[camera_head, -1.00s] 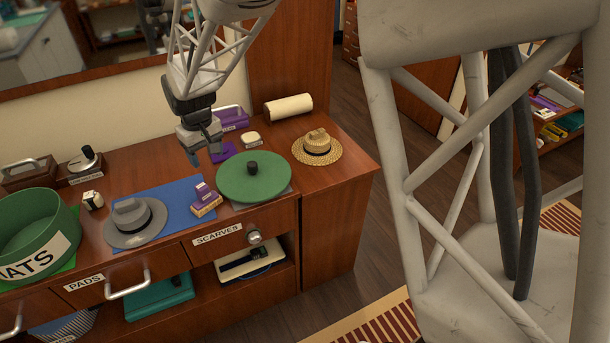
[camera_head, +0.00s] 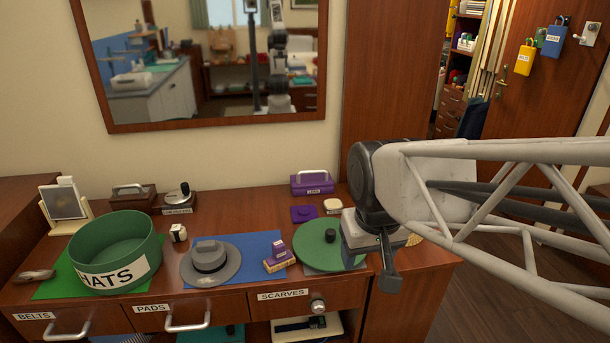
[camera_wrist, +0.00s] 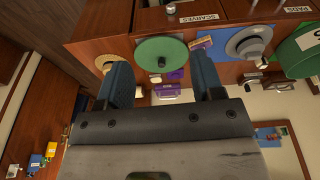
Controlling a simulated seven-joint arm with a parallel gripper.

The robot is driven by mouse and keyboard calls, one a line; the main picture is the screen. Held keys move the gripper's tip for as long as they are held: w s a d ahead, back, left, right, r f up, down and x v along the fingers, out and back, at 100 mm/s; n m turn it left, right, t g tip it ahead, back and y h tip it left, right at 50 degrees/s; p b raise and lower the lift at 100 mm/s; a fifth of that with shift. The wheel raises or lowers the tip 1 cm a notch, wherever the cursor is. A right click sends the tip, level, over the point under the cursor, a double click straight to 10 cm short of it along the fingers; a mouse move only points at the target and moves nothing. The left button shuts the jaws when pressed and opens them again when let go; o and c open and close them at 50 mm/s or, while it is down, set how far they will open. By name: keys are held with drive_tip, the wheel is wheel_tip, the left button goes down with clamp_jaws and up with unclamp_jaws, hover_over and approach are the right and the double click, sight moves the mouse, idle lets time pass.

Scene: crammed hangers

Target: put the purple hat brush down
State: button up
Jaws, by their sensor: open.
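The purple hat brush (camera_head: 278,253), a purple block with a raised grip above a tan lower part, stands on the right part of the blue mat (camera_head: 233,241), right of the grey hat (camera_head: 208,259). It also shows small in the wrist view (camera_wrist: 200,43). My gripper (camera_head: 388,278) hangs at the right end of the dresser, in front of and right of the green lid (camera_head: 318,243), well apart from the brush. In the wrist view my gripper (camera_wrist: 163,82) has its two blue-grey fingers spread with nothing between them.
A green HATS tub (camera_head: 115,252) stands left. A purple case (camera_head: 311,184), a flat purple piece (camera_head: 304,213) and a pale block (camera_head: 333,206) sit at the back. My arm mostly hides the straw hat (camera_head: 414,240). Drawer handles and a knob stick out in front.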

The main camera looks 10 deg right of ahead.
drive_tip(key=shift+m, duration=0.3)
drive_tip(key=s, duration=0.4)
drive_tip(key=s+d, duration=0.1)
drive_tip(key=shift+s+f, duration=0.2)
drive_tip(key=shift+s, duration=0.2)
drive_tip(key=shift+o, duration=0.5)
idle(0.3)
drive_tip(key=shift+w, duration=0.15)
